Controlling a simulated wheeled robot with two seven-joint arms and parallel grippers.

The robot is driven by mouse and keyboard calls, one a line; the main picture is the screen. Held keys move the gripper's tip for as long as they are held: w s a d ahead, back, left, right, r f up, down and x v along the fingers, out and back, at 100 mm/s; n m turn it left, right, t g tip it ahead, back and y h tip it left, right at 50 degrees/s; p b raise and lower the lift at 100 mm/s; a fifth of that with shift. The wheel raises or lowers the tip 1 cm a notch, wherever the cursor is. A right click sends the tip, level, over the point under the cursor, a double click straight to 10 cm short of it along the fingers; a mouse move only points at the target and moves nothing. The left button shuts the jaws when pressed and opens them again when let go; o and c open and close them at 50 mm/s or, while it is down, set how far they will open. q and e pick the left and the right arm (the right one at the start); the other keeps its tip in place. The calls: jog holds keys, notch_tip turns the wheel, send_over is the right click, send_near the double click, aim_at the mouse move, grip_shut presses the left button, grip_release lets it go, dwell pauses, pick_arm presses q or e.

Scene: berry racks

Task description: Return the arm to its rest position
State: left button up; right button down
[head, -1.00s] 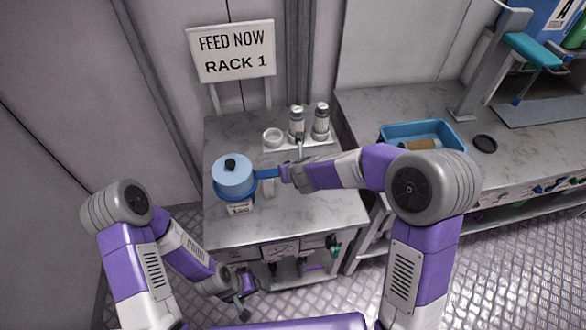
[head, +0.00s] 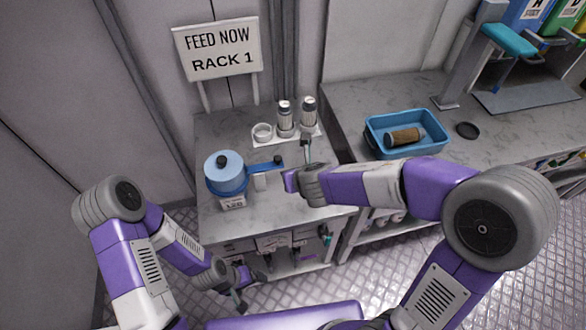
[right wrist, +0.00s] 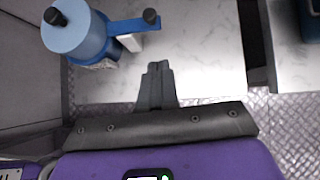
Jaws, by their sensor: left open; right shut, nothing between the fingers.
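My right gripper (head: 294,181) is over the front right part of the small table. In the right wrist view its fingers (right wrist: 157,76) are shut together with nothing between them. A blue pot-like device (head: 226,180) with a black knob and a blue side handle (head: 262,166) stands on the table to the left of it. The device also shows in the right wrist view (right wrist: 85,40), apart from the fingers. My left gripper (head: 243,290) hangs low in front of the table, open, small in the picture, with nothing seen in it.
Two bottles (head: 285,118) and a white ring-shaped dish (head: 262,132) stand at the table's back. A blue tray (head: 375,143) holding a brown cylinder (head: 403,136) is on the right counter, beside a black disc (head: 467,130). A sign (head: 219,50) stands behind.

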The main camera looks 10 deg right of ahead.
dwell(0.6)
jog(key=s+f+n+g+y, duration=0.1)
jog(key=s+f+n+g, duration=0.1)
jog(key=s+f+n, duration=0.4)
jog(key=s+d+f+n+g+y, duration=0.1)
jog(key=s+f+n+g, duration=0.2)
jog(key=f+n, duration=1)
jog(key=s+d+f+n+g, duration=0.1)
jog(key=s+f+n+g, duration=0.1)
jog(key=s+f+n, duration=0.7)
jog(key=f+n, duration=0.1)
jog(key=n, duration=0.2)
jog(key=shift+s+f+g+y, duration=0.3)
jog(key=shift+s+y, duration=0.05)
jog(key=shift+y, duration=0.05)
